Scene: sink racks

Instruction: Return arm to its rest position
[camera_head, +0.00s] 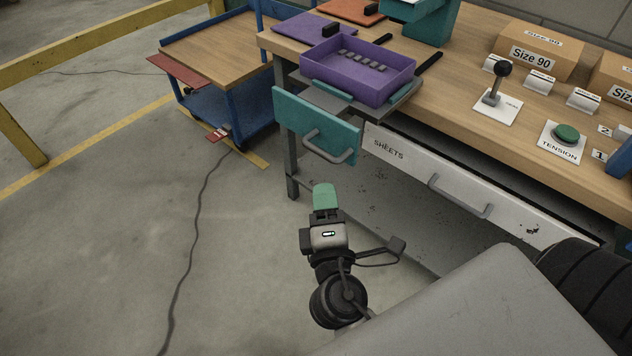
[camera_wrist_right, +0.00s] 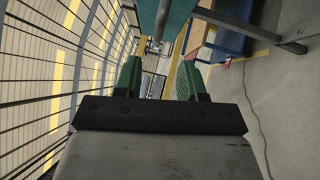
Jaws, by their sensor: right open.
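My right gripper (camera_head: 325,193) hangs over the open concrete floor in front of the workbench, below the teal drawer front (camera_head: 300,118). In the right wrist view its two green fingers (camera_wrist_right: 160,80) stand apart with nothing between them. It is clear of the bench and holds nothing. A teal edge, apparently the drawer front, shows at the top of the wrist view. My left gripper is not in view.
A purple bin (camera_head: 340,78) with several small grey pieces sits above the teal drawer front. The white SHEETS drawer (camera_head: 470,190) is to the right. A blue cart (camera_head: 225,105) stands at left. A black cable (camera_head: 191,230) crosses the floor, otherwise clear at front left.

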